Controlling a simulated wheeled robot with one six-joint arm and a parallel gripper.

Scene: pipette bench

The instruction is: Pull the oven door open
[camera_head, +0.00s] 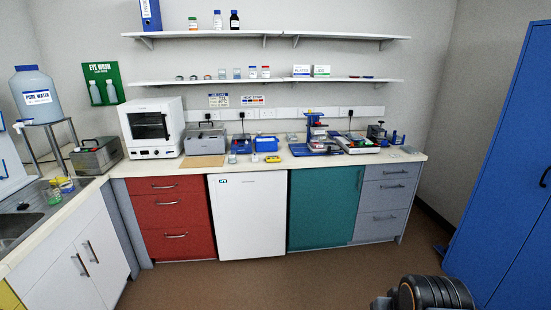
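The oven (153,141) is a white box on the left part of the back bench. Its door (149,126) has a dark window and looks shut. A handle seems to show on the door, but it is too small to make out well. A dark, rounded part at the bottom right edge looks like part of my arm. My gripper's fingers do not show, and nothing of mine is near the oven.
A grey bath-like device (205,139) stands right of the oven, with a brown board (203,161) in front. A metal box (96,156) stands to its left. Drawers and a white fridge (248,215) line the bench front. The brown floor (290,282) is clear. A blue cabinet (507,160) stands right.

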